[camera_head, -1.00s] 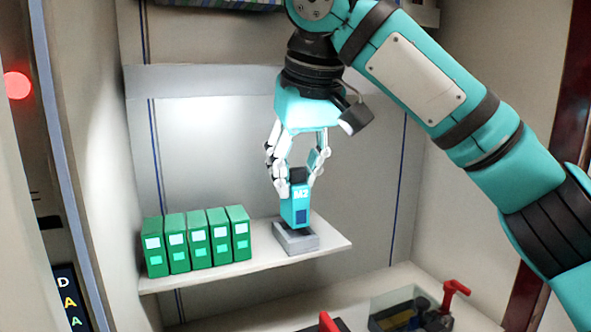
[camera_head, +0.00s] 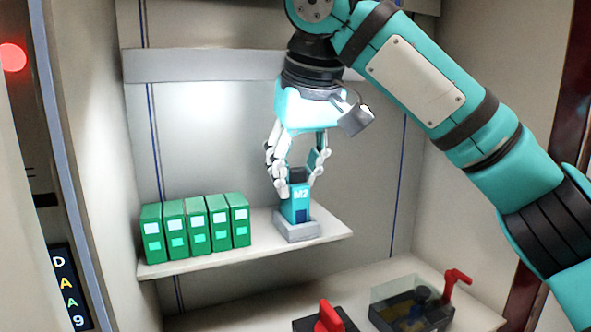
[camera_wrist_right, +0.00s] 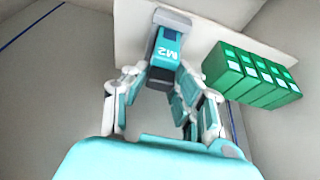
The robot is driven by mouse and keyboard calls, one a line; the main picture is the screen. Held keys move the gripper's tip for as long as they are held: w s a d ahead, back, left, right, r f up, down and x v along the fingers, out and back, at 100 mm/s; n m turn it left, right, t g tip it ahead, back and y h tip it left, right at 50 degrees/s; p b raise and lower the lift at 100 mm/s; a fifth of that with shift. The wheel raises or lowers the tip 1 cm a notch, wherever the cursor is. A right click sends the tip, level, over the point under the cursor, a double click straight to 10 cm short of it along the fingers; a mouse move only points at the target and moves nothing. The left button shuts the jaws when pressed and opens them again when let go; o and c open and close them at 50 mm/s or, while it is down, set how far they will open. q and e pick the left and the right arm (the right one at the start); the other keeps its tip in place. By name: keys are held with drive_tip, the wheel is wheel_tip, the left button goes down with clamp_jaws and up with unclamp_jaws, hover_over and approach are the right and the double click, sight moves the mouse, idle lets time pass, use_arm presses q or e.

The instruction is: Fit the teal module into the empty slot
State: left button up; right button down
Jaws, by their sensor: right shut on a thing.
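The teal module (camera_head: 299,212), marked M2, stands upright with its lower end inside the grey socket (camera_head: 297,233) on the shelf. Its label also shows in the right wrist view (camera_wrist_right: 167,48). My right gripper (camera_head: 300,182) comes down from above, its white and teal fingers shut on the module's upper part. The module's base is hidden by the socket's rim, so I cannot tell how deep it sits. My left gripper is not in view.
A row of several green modules (camera_head: 196,228) stands on the shelf (camera_head: 258,246) left of the socket. Below right are a clear-topped box (camera_head: 410,305) and red handles (camera_head: 328,318). The shelf between row and socket is clear.

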drive_tip(key=shift+f, duration=0.35)
drive_tip(key=c, duration=1)
unclamp_jaws()
drive_tip(key=shift+r, duration=0.1)
drive_tip(key=v, duration=1.1)
drive_tip(key=shift+s+r, duration=0.2)
drive_tip(key=shift+r, duration=0.15)
drive_tip(key=shift+f, duration=0.1)
